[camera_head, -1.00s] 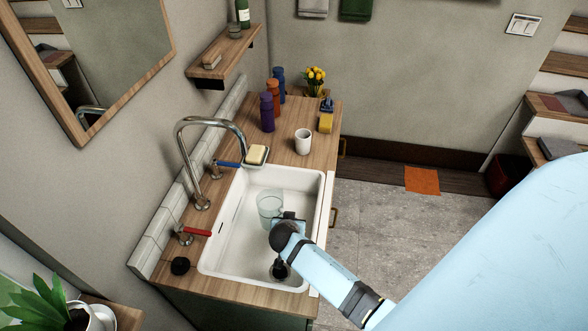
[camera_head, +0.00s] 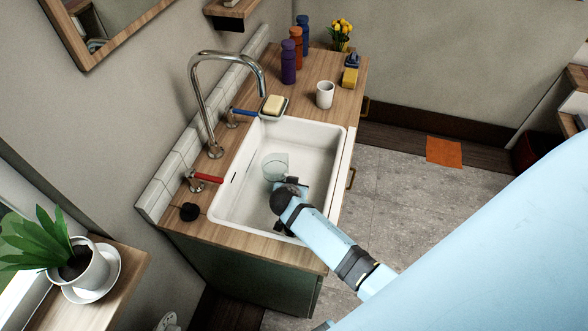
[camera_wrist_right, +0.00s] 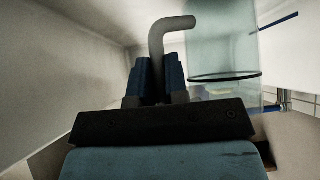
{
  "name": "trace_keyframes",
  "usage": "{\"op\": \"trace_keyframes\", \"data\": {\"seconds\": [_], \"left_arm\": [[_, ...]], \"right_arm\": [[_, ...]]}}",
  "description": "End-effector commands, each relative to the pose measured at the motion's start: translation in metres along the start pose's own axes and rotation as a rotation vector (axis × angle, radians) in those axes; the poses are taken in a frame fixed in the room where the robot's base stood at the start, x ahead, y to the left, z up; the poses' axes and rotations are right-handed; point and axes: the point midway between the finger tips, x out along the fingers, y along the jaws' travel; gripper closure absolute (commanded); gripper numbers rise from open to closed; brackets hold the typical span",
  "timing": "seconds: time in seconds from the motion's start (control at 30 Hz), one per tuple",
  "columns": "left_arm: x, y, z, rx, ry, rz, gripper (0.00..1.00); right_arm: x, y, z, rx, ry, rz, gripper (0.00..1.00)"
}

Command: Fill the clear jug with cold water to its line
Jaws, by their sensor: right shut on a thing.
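The clear jug (camera_head: 275,167) is inside the white sink (camera_head: 229,200); whether it touches the bottom I cannot tell. In the right wrist view the jug (camera_wrist_right: 222,50) has a dark line around it; no water level is clear. My right gripper (camera_head: 291,187) is shut on the jug's grey bent handle (camera_wrist_right: 170,25), held between blue fingers (camera_wrist_right: 158,78). The chrome spout (camera_head: 203,85) arches over the sink's back edge, with no visible stream. The blue tap lever (camera_head: 244,112) is nearer the soap; the red lever (camera_head: 208,177) is on the other side. My left gripper is out of view.
Soap (camera_head: 274,104) lies on a dish by the blue lever. A white cup (camera_head: 325,95), several bottles (camera_head: 289,62) and yellow flowers (camera_head: 341,30) stand on the wooden counter. A potted plant (camera_head: 75,262) stands lower left.

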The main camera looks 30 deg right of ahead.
Motion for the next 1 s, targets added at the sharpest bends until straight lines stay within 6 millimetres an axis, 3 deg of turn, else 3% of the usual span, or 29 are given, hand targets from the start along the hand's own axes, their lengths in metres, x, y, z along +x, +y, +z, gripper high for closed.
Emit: {"op": "trace_keyframes", "data": {"seconds": [0.5,0.53,0.63,1.0], "left_arm": [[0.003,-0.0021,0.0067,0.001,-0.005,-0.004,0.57],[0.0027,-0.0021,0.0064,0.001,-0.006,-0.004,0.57],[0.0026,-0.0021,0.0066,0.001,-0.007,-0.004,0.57],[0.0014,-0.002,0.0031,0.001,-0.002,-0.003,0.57]], "right_arm": [[0.0032,-0.0002,0.0031,0.001,0.0,0.0,1.0],[0.0027,-0.0002,0.0024,0.001,0.0,-0.001,0.81],[0.0024,-0.0001,0.0023,0.0,0.0,0.0,0.58],[0.002,0.0001,0.0013,0.0,0.0,0.0,0.56]]}}
